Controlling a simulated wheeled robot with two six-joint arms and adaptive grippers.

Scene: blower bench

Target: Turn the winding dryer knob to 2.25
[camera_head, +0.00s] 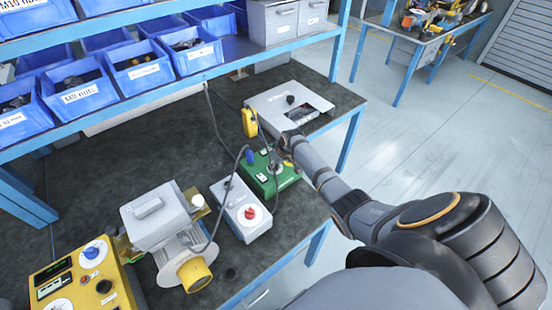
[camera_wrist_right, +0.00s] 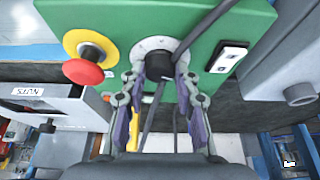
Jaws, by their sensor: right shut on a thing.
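In the right wrist view the green box (camera_wrist_right: 125,18) carries a black knob (camera_wrist_right: 158,66) on a white dial (camera_wrist_right: 150,46). My right gripper (camera_wrist_right: 160,85) is shut on this knob, one finger on each side. The dial marks are too small to read, and no label shows that names the dryer. In the head view my right gripper (camera_head: 286,147) reaches the box from the right, and its arm hides part of the box. My left gripper is not in view.
A red stop button (camera_wrist_right: 84,71) and a rocker switch (camera_wrist_right: 229,57) flank the knob. Dark cables hang past it. A grey box with a red knob (camera_head: 250,212), a motor (camera_head: 160,216) and a yellow box (camera_head: 82,285) stand nearby. Blue bins (camera_head: 80,95) fill the shelf.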

